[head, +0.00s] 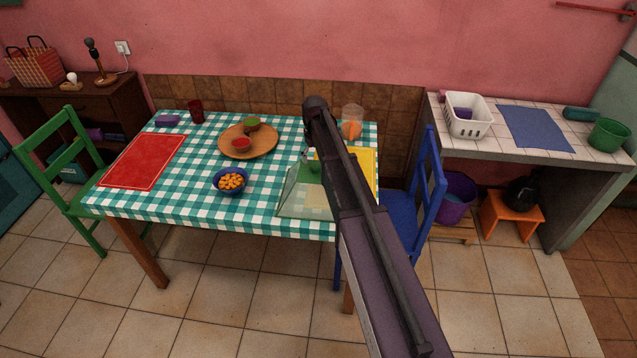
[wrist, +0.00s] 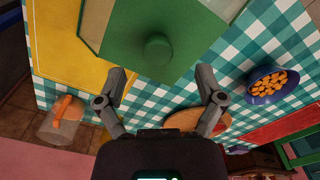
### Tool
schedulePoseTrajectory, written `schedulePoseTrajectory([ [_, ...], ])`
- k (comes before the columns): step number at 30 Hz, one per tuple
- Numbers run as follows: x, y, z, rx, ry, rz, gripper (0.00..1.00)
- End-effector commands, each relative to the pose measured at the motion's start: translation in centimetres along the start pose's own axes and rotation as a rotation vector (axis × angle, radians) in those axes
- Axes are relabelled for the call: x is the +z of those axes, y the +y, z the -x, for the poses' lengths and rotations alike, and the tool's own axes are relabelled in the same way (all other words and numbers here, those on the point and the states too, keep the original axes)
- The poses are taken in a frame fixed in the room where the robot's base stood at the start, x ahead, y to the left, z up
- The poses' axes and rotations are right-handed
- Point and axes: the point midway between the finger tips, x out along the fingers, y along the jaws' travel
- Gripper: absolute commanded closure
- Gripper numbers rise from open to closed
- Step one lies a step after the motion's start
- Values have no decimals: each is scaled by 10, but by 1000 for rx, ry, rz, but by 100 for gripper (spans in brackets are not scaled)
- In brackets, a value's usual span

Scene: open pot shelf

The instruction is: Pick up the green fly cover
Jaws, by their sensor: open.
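The green fly cover (head: 301,197) is a see-through mesh cover with a green top and knob. It stands on the checked tablecloth at the table's front right, partly over the yellow mat, and my arm hides its right side in the head view. In the wrist view the cover's solid green top (wrist: 125,35) fills the upper middle, with its round knob (wrist: 157,47) near the centre. My gripper (wrist: 162,80) is open and empty, its two fingers spread to either side below the knob in the picture. The fingers look apart from the knob.
A blue bowl of orange pieces (head: 231,181) stands left of the cover. A clear jug with an orange part (head: 352,122) stands behind it. A round wooden board (head: 262,148) holds small bowls. A blue chair (head: 432,180) stands at the table's right end.

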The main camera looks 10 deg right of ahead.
Motion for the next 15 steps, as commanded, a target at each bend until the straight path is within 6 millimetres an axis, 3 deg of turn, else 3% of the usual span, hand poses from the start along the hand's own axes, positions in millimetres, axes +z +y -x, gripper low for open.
schedulePoseTrajectory([
  [15,0,2,-32,0,0,0,12],
])
